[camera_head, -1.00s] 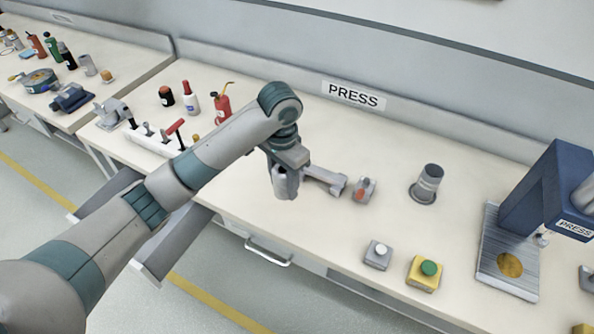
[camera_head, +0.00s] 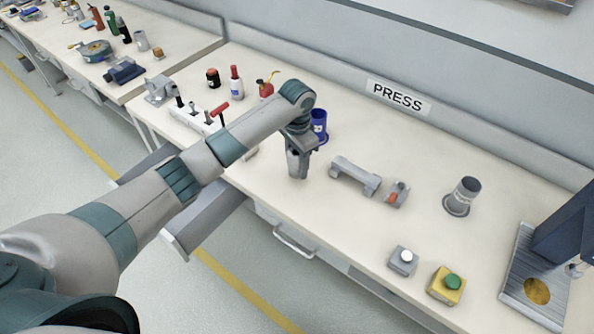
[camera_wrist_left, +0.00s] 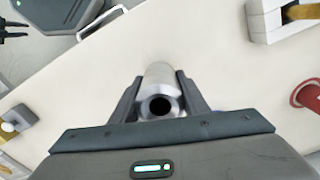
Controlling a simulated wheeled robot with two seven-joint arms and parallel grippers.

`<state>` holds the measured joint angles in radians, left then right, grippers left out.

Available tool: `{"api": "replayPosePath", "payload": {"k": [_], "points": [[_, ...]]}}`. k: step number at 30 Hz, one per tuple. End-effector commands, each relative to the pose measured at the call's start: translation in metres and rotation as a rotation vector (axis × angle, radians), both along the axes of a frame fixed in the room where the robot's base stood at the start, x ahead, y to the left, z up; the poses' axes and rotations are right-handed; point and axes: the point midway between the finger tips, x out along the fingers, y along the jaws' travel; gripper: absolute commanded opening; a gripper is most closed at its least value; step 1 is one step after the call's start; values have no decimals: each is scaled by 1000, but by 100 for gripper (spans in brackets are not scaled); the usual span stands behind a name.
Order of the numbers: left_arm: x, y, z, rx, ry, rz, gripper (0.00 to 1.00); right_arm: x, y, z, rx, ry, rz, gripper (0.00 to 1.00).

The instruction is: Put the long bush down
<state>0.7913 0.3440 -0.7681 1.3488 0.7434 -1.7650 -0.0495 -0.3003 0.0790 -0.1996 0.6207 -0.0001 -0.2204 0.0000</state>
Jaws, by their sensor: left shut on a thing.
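My left gripper (camera_head: 297,170) is over the bench, left of a grey bracket-like block (camera_head: 355,176). In the left wrist view its two dark fingers (camera_wrist_left: 160,92) are shut on the long bush (camera_wrist_left: 158,76), a grey metal cylinder with a dark round hole in its near end. The bush points away from the wrist camera over pale bench top. In the head view the bush is hard to tell from the gripper, and I cannot tell whether its lower end touches the bench. My right gripper is not in view.
The bench top (camera_head: 300,210) is clear in front of the gripper. A blue cup (camera_head: 319,124) stands just behind it. To the right are a small red-marked fixture (camera_head: 397,194), a grey cylinder (camera_head: 464,194), button boxes (camera_head: 447,285) and the press (camera_head: 568,225). An open drawer (camera_head: 208,222) juts out at the left.

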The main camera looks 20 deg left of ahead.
Motion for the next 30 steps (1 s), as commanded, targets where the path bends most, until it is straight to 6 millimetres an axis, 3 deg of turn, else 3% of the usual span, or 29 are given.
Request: {"api": "replayPosePath", "payload": {"k": [9, 21, 30], "points": [[0, 0, -2, 1, 1, 0, 14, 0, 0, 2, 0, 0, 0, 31], [0, 0, -39, 0, 0, 0, 14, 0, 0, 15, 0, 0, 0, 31], [0, 0, -41, 0, 0, 0, 14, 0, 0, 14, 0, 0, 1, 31]]}}
